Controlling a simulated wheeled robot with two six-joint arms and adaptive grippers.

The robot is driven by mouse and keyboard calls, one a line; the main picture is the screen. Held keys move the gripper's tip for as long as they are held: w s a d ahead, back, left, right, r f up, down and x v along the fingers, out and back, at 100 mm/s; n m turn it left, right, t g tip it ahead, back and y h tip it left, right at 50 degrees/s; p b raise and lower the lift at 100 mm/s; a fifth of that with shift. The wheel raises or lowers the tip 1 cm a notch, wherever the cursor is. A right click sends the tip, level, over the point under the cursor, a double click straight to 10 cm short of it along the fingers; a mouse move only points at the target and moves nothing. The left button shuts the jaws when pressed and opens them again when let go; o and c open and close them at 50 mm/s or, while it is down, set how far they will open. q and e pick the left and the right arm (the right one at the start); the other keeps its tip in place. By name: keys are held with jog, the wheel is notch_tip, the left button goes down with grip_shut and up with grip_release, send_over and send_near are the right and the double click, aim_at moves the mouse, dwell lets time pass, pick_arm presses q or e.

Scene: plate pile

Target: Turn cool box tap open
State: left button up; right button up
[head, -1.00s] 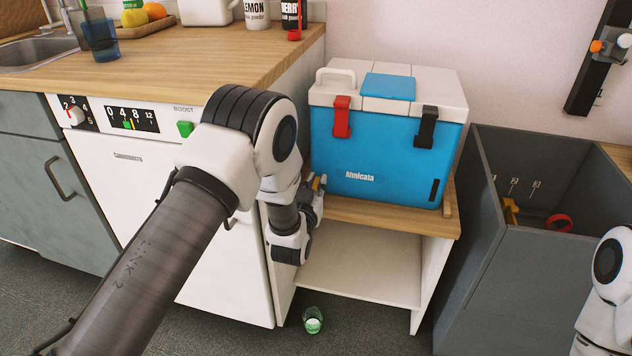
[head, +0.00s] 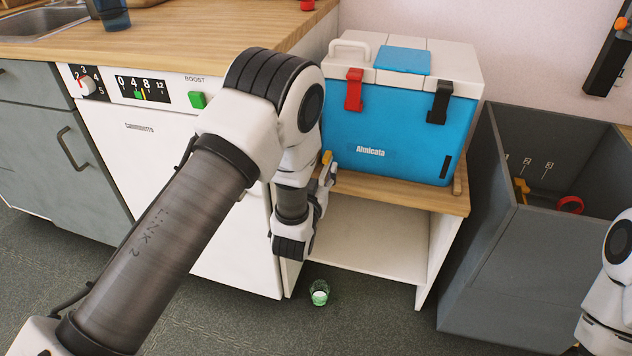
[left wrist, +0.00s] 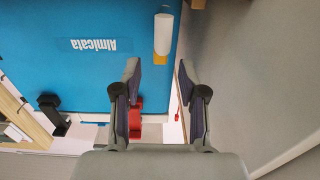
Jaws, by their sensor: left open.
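The blue cool box (head: 385,130) with a white lid stands on a low wooden-topped stand. Its tap shows as a white cylinder (left wrist: 163,35) with an orange-yellow part beside it, near a side edge of the box front; the orange part also shows in the head view (head: 327,157). My left gripper (left wrist: 158,72) is open and empty. In the wrist view, which shows the box upside down, the tap lies just beyond the fingertips, toward the right finger. No contact is visible. In the head view my left arm partly covers this gripper (head: 328,176). My right gripper is out of view.
A green glass (head: 319,292) stands on the floor by the stand (head: 365,240). A white dishwasher (head: 150,170) is left of the stand, and a grey bin (head: 490,250) is on the right. Red (head: 353,90) and black (head: 439,102) latches hold the lid.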

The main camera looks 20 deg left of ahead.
pick_arm(q)
jog(key=s, duration=0.6)
jog(key=shift+s+d, duration=0.35)
jog(key=shift+d, duration=0.05)
